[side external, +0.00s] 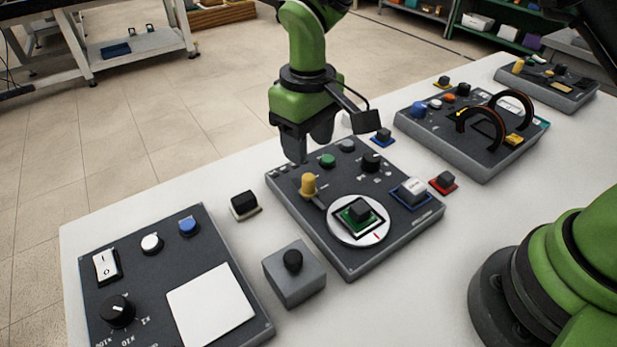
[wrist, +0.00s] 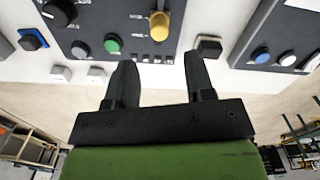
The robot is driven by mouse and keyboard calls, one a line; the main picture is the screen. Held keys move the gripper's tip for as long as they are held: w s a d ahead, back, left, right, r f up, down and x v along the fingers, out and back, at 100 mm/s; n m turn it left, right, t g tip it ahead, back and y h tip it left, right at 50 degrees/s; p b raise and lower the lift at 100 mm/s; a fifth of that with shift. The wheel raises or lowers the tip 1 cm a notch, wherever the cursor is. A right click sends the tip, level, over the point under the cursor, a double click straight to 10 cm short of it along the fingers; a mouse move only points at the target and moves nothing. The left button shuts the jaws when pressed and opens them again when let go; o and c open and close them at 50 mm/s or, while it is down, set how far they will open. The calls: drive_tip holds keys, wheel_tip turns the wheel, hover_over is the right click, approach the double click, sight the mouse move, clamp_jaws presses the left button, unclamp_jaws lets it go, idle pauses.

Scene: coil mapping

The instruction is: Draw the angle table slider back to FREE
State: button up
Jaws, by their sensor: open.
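The middle dark panel (side external: 290,205) carries a yellow upright knob (side external: 309,184), which looks like the slider handle, near its left edge. A dark slot runs from the knob toward a white round table (side external: 345,235) with a red mark. A green piece with a dark block (side external: 359,210) sits on that table. My gripper (side external: 309,150) is open and empty, above the panel's far left edge, apart from the knob. In the wrist view the yellow knob (wrist: 160,26) stands beyond the gap between my fingertips (wrist: 160,62). The slider's labels are too small to read.
On the same panel are a green button (side external: 327,160) and a black dial (side external: 371,162). A grey box with a black knob (side external: 293,262) stands in front. Other panels lie at left (side external: 150,295) and right (side external: 470,130). Small coloured-base blocks sit on the white table between panels.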

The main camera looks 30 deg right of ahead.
sight(308, 177)
wheel_tip(308, 177, down, 8)
drive_tip(key=shift+f, duration=0.2)
